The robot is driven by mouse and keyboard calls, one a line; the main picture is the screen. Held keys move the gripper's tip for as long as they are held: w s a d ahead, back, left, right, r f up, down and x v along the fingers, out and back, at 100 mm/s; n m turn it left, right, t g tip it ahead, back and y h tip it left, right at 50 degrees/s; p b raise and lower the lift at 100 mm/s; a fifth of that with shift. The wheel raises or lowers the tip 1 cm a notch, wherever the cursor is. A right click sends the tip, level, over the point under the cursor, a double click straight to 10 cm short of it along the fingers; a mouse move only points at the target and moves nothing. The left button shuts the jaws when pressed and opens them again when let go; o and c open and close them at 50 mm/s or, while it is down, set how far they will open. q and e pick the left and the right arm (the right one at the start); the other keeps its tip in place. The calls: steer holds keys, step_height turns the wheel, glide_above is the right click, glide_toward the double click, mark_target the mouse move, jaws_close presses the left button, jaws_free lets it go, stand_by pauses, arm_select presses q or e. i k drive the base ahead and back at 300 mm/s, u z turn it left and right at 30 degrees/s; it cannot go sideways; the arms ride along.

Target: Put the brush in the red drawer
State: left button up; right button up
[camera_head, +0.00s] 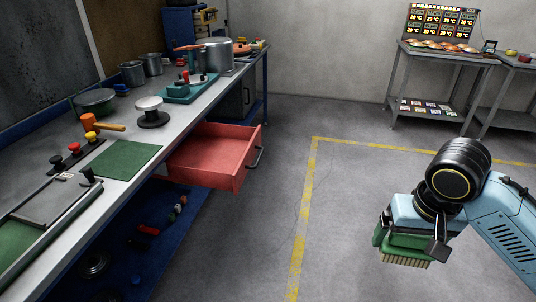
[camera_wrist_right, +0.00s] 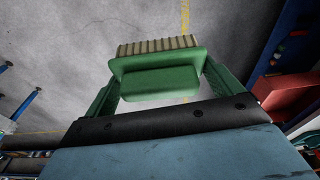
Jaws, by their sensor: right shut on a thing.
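The brush has a green body and pale bristles (camera_head: 405,261). My right gripper (camera_head: 400,240) is shut on its green handle and holds it above the floor at the right, bristles down. In the right wrist view the brush (camera_wrist_right: 158,75) sits between the two green fingers. The red drawer (camera_head: 215,155) is pulled out from under the workbench and looks empty. It stands left of the brush, with a wide gap of floor between. A red part, probably this drawer, shows at the right of the wrist view (camera_wrist_right: 285,92). My left gripper is not in view.
The workbench (camera_head: 125,185) runs along the left with pots, a hammer (camera_head: 102,124), a green mat and trays on it. A blue lower shelf below it holds small items. Grey tables (camera_head: 440,65) stand at the back right. The floor between is clear, with yellow lines.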

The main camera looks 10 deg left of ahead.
mark_target(207, 157)
steer(key=z, duration=0.05)
steer(key=i, duration=2.55)
steer(key=u, duration=2.75)
steer(key=i, duration=0.5)
